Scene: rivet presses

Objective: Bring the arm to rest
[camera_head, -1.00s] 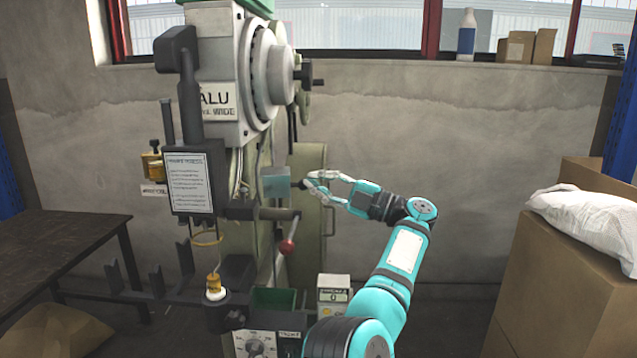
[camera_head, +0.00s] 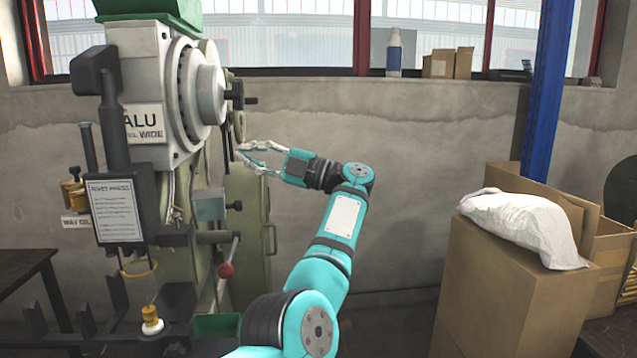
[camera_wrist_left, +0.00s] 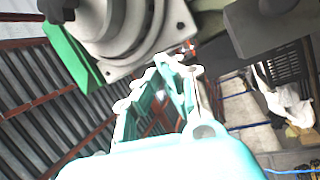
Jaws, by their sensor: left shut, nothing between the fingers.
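My left gripper (camera_head: 240,150) is at the end of the teal arm, which rises from the bottom of the head view and bends left. Its fingers are shut and hold nothing. The fingertips point left, just right of the rivet press (camera_head: 148,75); I cannot tell whether they touch it. In the left wrist view the gripper (camera_wrist_left: 155,75) points toward the round body of the press (camera_wrist_left: 120,25). My right gripper does not show.
At right a cardboard box (camera_head: 500,285) carries a white sack (camera_head: 525,225). The wall area between arm and box is clear.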

